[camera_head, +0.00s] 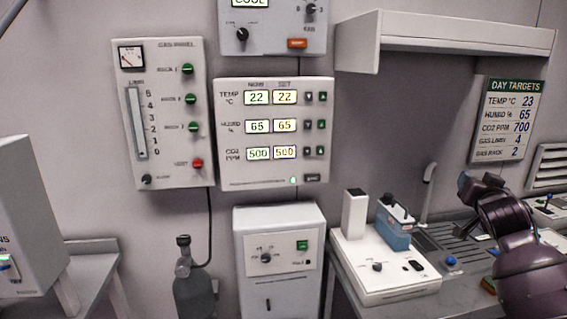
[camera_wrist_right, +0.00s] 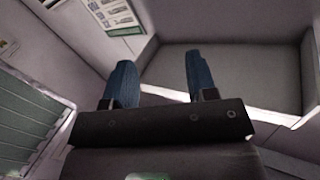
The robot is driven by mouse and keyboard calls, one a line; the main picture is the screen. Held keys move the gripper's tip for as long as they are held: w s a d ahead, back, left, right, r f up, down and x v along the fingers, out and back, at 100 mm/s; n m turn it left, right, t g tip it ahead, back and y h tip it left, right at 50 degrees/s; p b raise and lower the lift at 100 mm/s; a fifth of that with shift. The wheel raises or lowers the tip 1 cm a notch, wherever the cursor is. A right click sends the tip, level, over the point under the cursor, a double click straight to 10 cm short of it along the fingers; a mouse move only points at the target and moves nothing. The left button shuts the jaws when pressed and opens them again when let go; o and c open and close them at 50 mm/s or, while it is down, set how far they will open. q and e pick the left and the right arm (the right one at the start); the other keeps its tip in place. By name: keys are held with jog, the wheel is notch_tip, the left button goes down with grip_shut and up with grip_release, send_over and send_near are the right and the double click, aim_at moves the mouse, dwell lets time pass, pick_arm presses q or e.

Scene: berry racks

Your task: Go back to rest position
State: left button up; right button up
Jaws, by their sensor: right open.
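My right arm comes in at the right edge of the head view, above the bench. In the right wrist view my right gripper (camera_wrist_right: 158,62) has its two blue fingers apart with nothing between them. Beyond the fingers is a plain grey panel or shelf (camera_wrist_right: 235,65), and nothing touches the fingertips. My left gripper is not in view.
A control panel (camera_head: 275,178) showing 22, 65 and 500 hangs on the wall beside a gas panel (camera_head: 170,70). A white device (camera_head: 385,285) stands on the right bench (camera_head: 450,270) near my right arm. A shelf (camera_head: 450,38) juts out above. A targets sign (camera_head: 502,120) hangs at right.

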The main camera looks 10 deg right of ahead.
jog(key=s+a+f+n+g+y, duration=0.1)
jog(key=s+a+f+n, duration=0.15)
jog(key=f, duration=0.45)
jog(key=s+a+f+n+y, duration=0.1)
jog(key=s+f+n, duration=0.2)
jog(key=f, duration=0.5)
jog(key=s+a+f+n+g+y, duration=0.2)
jog(key=s+a+f+n+y, duration=0.3)
jog(key=s+f, duration=0.75)
jog(key=s+a+f+n+g+y, duration=0.1)
jog(key=s+a+f+n+g, duration=0.15)
jog(key=s+a+f, duration=0.7)
jog(key=s+a+f+m+t, duration=0.1)
jog(key=s+a+f+m, duration=0.2)
jog(key=a, duration=0.5)
jog(key=shift+a+f+m, duration=0.35)
jog(key=shift+f+m, duration=0.05)
jog(key=shift+m, duration=0.3)
